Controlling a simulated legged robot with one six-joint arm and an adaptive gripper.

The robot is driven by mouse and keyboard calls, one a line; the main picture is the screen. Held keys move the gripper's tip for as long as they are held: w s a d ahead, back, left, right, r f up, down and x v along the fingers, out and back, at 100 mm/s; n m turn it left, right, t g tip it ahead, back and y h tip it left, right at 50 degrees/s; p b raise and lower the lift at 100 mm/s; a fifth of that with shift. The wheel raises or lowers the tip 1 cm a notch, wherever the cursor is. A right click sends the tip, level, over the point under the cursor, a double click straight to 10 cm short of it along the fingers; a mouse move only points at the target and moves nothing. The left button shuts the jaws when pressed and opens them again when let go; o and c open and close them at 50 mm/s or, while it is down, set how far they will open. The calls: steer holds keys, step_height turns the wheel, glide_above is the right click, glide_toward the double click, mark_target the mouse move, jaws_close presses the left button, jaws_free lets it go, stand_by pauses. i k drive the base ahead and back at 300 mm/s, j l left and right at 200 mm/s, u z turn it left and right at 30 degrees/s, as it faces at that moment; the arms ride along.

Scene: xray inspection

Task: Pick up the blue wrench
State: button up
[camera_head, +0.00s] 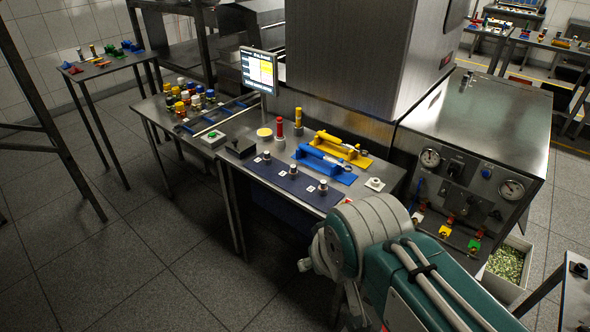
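No shape is clearly a wrench at this size. A long blue tool-like piece (326,164) lies on the metal bench, in front of a similar yellow piece (342,147). Thin blue bars (232,108) lie on the bench further left, near several small coloured jars, and may be a tool or a frame. Small blue items (130,46) are on the far left table. My teal and grey arm fills the lower right, in front of the bench's near right corner. My gripper's fingers do not show.
A monitor (259,71) stands at the bench's back, beside a large steel cabinet (345,55). Red and yellow upright cylinders and a dark blue panel (291,185) with knobs are on the bench. A gauge box (470,150) stands right.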

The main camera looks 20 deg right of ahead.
mark_target(316, 153)
steer(key=i+j+u, duration=0.1)
steer(key=i+u, duration=0.15)
steer(key=i+j+u, duration=0.2)
steer(key=i, duration=0.15)
steer(key=i+z, duration=0.2)
steer(key=i, duration=0.3)
steer(key=i+j+z, duration=0.1)
steer(key=z, duration=0.35)
steer(key=i+j+z, duration=0.2)
steer(key=z, duration=0.2)
steer(key=i+j+z, duration=0.25)
steer(key=z, duration=0.2)
steer(key=i+j+z, duration=0.15)
steer(key=z, duration=0.25)
steer(key=j, duration=0.1)
